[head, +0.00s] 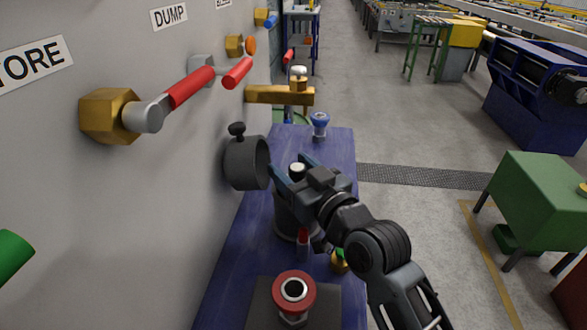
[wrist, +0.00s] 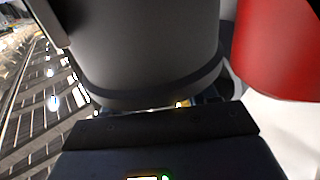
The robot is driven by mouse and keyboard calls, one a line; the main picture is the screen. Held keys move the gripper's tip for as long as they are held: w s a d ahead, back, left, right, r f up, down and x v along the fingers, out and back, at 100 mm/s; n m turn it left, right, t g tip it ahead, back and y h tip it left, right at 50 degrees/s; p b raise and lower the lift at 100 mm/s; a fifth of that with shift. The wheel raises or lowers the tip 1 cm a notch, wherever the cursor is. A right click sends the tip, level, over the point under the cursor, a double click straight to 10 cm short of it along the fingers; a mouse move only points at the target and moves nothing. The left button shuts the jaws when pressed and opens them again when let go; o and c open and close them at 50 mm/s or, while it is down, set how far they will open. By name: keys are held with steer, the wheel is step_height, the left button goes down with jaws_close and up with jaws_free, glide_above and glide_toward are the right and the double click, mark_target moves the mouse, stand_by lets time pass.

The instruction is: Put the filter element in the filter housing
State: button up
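The likely filter housing is a dark grey round cup (head: 247,162) on the wall, with a knob on top and its open end facing right. My gripper (head: 287,166) is just right of its mouth, over the blue table, its fingers apart. A pale round top (head: 297,168) shows between the fingers; it may belong to the filter element, but I cannot tell whether it is held. A dark grey cylinder (head: 291,218) shows below the gripper, partly hidden by it. In the wrist view, a large dark grey cylinder (wrist: 145,45) fills the space before my gripper.
The narrow blue table (head: 232,285) runs along the wall. Red-handled valves (head: 190,88) and a brass arm (head: 275,95) stick out from the wall.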

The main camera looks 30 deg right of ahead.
steer(key=shift+o, duration=0.2)
steer(key=shift+r, duration=0.2)
steer(key=shift+s+f, duration=0.1)
steer(key=shift+s, duration=0.15)
steer(key=s+d+b, duration=0.1)
steer(key=s+b, duration=0.1)
steer(key=s, duration=0.9)
steer(key=shift+s, duration=0.25)
steer(key=shift+m+g+h, duration=0.4)
steer(key=shift+h, duration=0.1)
steer(key=s+f, duration=0.4)
steer(key=s, duration=0.1)
steer(key=shift+s+f, duration=0.15)
steer(key=shift+s, duration=0.15)
steer(key=s+a+f+g, duration=0.1)
steer(key=s, duration=1.1)
steer(key=s+a+f+g, duration=0.1)
steer(key=s+f, duration=0.1)
steer(key=s, duration=1)
steer(key=shift+f+h, duration=0.25)
steer(key=shift+h, duration=0.05)
